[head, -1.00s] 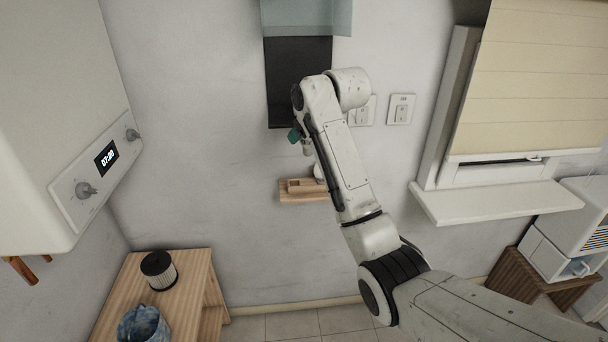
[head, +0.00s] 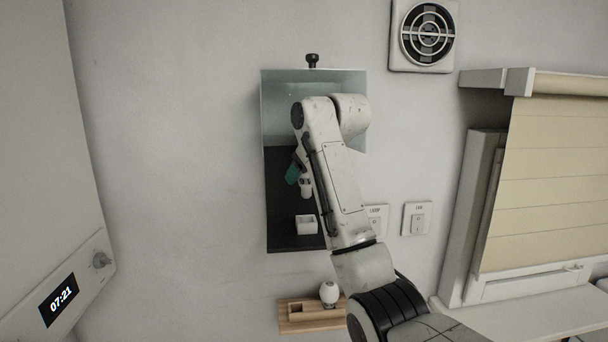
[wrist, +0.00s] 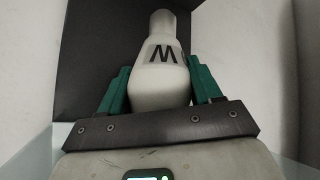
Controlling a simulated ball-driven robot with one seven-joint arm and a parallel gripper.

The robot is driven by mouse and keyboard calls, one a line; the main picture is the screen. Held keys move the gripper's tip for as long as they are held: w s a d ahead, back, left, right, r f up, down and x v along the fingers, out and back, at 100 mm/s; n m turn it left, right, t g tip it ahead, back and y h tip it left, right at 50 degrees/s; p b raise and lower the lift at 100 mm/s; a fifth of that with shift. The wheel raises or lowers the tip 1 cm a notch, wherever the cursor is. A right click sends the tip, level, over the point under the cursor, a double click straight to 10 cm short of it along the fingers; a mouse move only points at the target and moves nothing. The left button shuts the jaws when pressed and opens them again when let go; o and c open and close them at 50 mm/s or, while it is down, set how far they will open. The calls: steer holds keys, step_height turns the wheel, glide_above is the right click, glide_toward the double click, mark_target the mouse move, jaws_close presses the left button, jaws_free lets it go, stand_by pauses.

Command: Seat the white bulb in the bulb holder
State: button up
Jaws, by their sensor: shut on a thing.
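My gripper (wrist: 160,88) has teal fingers and is shut on a white bulb (wrist: 160,90) marked with a dark W, its narrow neck pointing away from the palm. In the head view the held bulb (head: 306,187) hangs in front of the dark back panel, beside a teal finger. A small white square holder (head: 306,225), seemingly the bulb holder, sits low on that panel, below the bulb and apart from it. My arm hides part of the panel's right side.
The dark panel (head: 281,220) has a pale glassy hood (head: 285,88) above it. A wooden shelf (head: 300,326) below carries another round white bulb (head: 329,292). Wall switches (head: 417,218) are to the right. Bare wall lies to the left.

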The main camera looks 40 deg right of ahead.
mark_target(306, 197)
steer(key=shift+f+b, duration=0.8)
steer(key=shift+f, duration=3.05)
steer(key=shift+f, duration=0.4)
steer(key=o, duration=1.1)
steer(key=b+v, duration=0.2)
steer(key=v, duration=0.5)
steer(key=shift+s+r, duration=0.15)
steer(key=shift+s, duration=0.05)
